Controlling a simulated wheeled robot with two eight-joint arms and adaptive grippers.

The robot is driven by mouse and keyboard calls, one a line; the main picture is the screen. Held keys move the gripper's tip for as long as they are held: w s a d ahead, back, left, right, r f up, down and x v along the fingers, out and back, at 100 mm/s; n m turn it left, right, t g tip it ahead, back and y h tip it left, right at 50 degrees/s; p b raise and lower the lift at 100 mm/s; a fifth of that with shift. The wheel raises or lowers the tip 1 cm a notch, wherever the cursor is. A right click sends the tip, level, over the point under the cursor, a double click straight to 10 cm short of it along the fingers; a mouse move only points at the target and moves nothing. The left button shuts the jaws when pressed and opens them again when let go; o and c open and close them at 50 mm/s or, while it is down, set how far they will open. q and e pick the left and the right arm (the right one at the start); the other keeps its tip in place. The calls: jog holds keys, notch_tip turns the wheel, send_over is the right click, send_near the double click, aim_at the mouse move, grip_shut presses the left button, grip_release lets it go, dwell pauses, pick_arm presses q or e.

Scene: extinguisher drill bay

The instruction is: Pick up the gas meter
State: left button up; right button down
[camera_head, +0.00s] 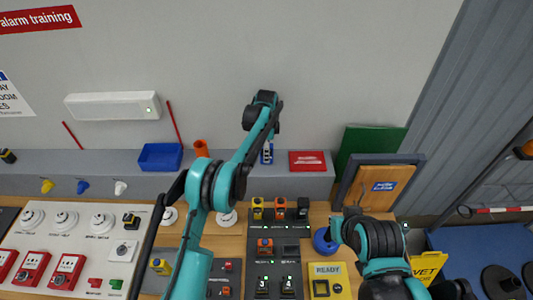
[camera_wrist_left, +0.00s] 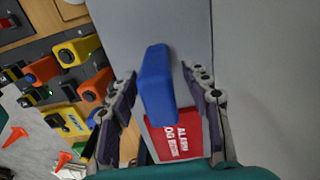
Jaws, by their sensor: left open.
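My left gripper (camera_wrist_left: 161,76) is open, with its fingers apart on either side of a blue upright object (camera_wrist_left: 157,88) on the grey ledge. In the head view this blue and white object (camera_head: 267,153) stands below the end of my left arm, which hides part of it. I cannot tell whether it touches the fingers. Several small yellow, orange and dark handheld devices (camera_head: 257,208) sit in a dark rack on the bench; I cannot tell for sure which item is the gas meter. My right arm is at the lower right; its fingers are not clear.
A red log book (camera_head: 307,161) lies on the ledge (camera_head: 240,184) beside the blue object. A blue bin (camera_head: 160,156) and an orange cup (camera_head: 201,148) stand to the left. A wooden board (camera_head: 377,187) leans at the right. The bench is crowded with switch panels.

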pick_arm(q)
jog(key=shift+f, duration=0.45)
grip_shut()
jog(key=shift+r, duration=0.2)
